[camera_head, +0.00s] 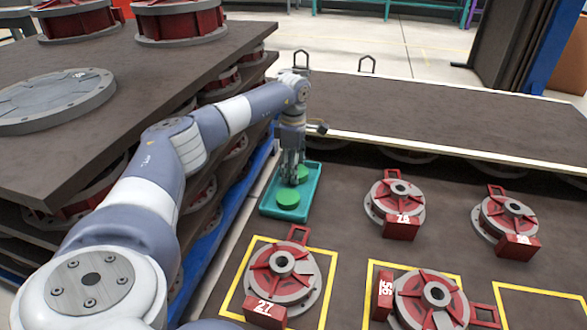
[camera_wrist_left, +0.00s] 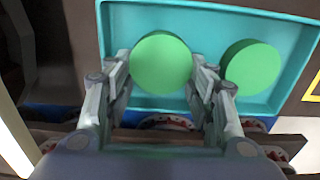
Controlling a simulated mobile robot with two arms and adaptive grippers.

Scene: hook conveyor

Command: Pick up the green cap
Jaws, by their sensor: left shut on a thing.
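A teal tray (camera_head: 270,208) holds two round green caps. One green cap (camera_head: 301,174) is at the far end, between the fingers of my left gripper (camera_head: 293,180). In the left wrist view this cap (camera_wrist_left: 160,64) sits between the two fingertips, and my left gripper (camera_wrist_left: 160,88) is shut on it. Whether the cap is lifted off the tray is hard to tell. The other green cap (camera_head: 288,197) lies nearer in the tray, apart from the gripper; it also shows at the right in the left wrist view (camera_wrist_left: 251,66). My right gripper is not seen.
Several red and grey hub parts stand to the right, such as one marked 27 (camera_head: 283,272) inside a yellow outline. A stacked brown rack (camera_head: 150,75) with more hubs is at the left. A raised brown panel (camera_head: 450,115) lies behind the tray.

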